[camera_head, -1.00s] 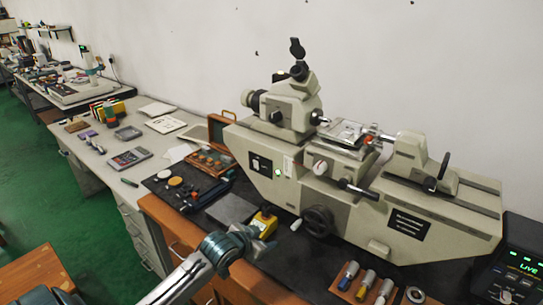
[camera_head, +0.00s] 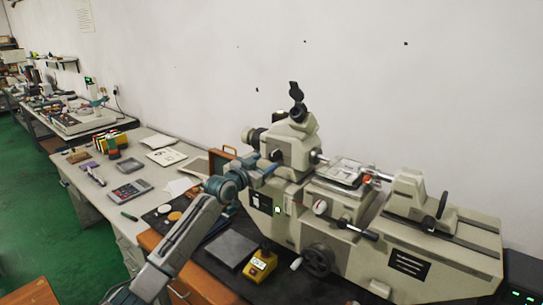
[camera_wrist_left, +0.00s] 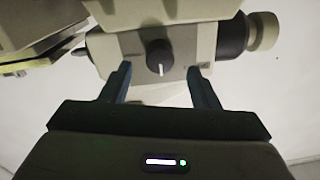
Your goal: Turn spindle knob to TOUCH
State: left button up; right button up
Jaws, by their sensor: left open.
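The spindle knob, a dark round knob with a white pointer line, shows in the left wrist view (camera_wrist_left: 159,56) on the pale front of the machine's left head. In that view its line points to the bottom of the picture. In the head view the knob (camera_head: 277,155) is small, and its markings cannot be read. My left gripper (camera_head: 268,172) is open and empty in front of the machine's left head. In the left wrist view its two fingers (camera_wrist_left: 160,78) stand apart on either side of the knob, seemingly short of it. My right gripper is not in view.
The long beige measuring machine (camera_head: 345,215) stands on the bench with a black handwheel (camera_head: 318,260) low on its front. A yellow block (camera_head: 260,266) and a grey plate (camera_head: 231,248) lie before it. A desk with a calculator (camera_head: 131,190) is at the left.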

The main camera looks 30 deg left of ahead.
aim_at(272, 158)
pick_arm(q)
jog(key=shift+w+d+p, duration=0.1)
jog(key=shift+w+p, duration=0.35)
jog(key=shift+w, duration=1.8)
jog(key=c, duration=1)
